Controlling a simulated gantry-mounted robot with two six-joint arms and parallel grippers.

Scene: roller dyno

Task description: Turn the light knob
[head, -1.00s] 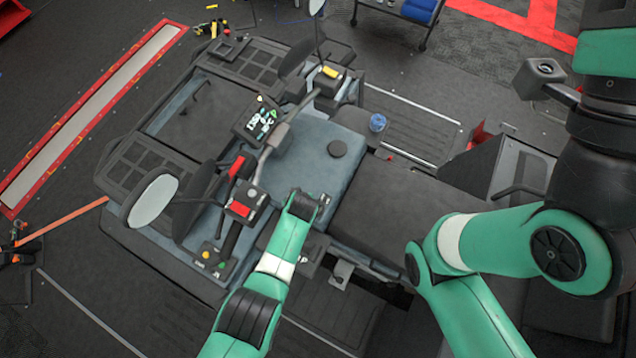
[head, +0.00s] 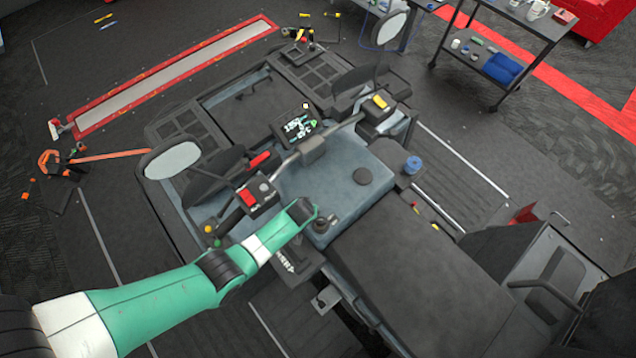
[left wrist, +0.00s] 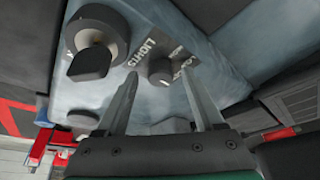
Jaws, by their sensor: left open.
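The handlebar (head: 312,150), with a lit display (head: 296,124), stands just beyond my left gripper. The black seat (head: 415,265) is to the right. A blue cap (head: 413,165) sits past the console. A cart (head: 500,50) stands at the back right.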

